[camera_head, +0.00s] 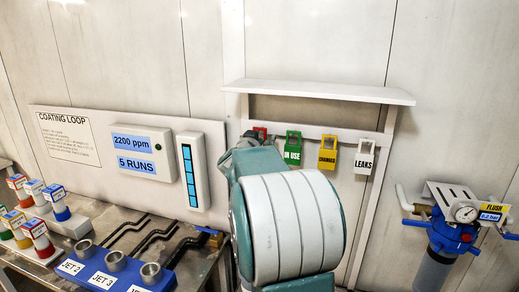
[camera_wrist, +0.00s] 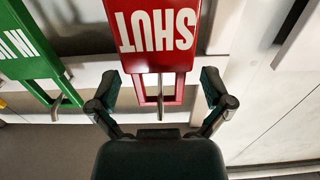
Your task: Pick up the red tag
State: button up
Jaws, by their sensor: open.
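The red tag (camera_wrist: 152,38), marked SHUT, hangs by its loop from a metal hook and appears upside down in the wrist view. In the head view only a small red piece of it (camera_head: 260,132) shows above my arm; the rest is hidden. My gripper (camera_wrist: 160,90) is open, with one finger on each side of the red tag's loop. I see no clear contact between the fingers and the tag. In the head view my gripper (camera_head: 248,140) is mostly hidden behind my arm.
The green IN USE tag (camera_head: 293,147) hangs close beside the red one, also in the wrist view (camera_wrist: 35,50). A yellow tag (camera_head: 327,152) and a white LEAKS tag (camera_head: 364,156) hang to its right. A shelf (camera_head: 318,92) overhangs the row.

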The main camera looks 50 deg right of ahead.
jog(key=c, duration=1)
jog(key=shift+c, duration=0.2)
